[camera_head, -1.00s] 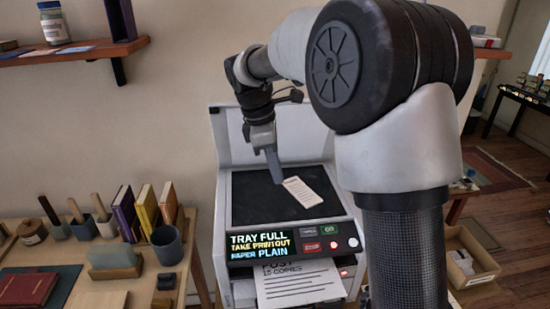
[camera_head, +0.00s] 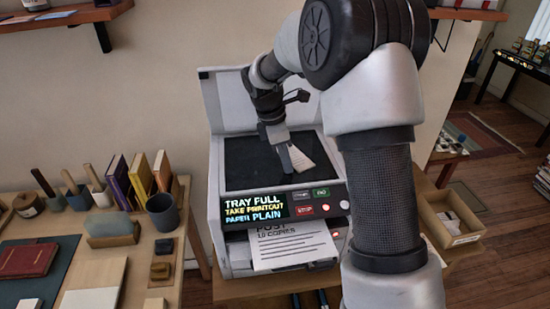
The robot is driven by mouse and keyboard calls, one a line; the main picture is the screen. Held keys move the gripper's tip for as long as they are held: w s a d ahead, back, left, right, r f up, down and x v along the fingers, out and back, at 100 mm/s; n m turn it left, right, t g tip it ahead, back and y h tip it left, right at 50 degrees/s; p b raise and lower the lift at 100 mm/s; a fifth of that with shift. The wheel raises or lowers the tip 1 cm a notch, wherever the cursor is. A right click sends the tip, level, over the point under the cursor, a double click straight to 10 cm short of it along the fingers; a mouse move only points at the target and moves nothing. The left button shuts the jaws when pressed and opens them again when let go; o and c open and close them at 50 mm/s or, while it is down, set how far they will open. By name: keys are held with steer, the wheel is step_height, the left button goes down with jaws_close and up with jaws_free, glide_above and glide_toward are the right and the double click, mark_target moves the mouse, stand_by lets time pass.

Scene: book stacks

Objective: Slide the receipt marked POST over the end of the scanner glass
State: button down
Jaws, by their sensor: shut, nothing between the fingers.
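The scanner (camera_head: 215,245) has a raised lid and a dark glass (camera_head: 245,162) on top. A small white slip (camera_head: 312,152) with print too small to read lies tilted on the right part of the glass. My gripper (camera_head: 287,170) is shut and points down at the slip's left side, near the front of the glass. It hides part of the slip, and I cannot tell whether it touches it. A larger printed sheet (camera_head: 290,245) reading POST and 10 COPIES sticks out of the scanner's front slot.
The scanner's panel (camera_head: 255,208) reads TRAY FULL, TAKE PRINTOUT, PAPER PLAIN, beside a red STOP button (camera_head: 305,210). A wooden table (camera_head: 95,270) with books, a cup and stamps stands at left. A box (camera_head: 455,220) is at right.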

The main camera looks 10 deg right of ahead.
steer(key=shift+d, duration=0.4)
steer(key=d+p, duration=0.4)
steer(key=d, duration=0.8)
steer(key=shift+d, duration=0.2)
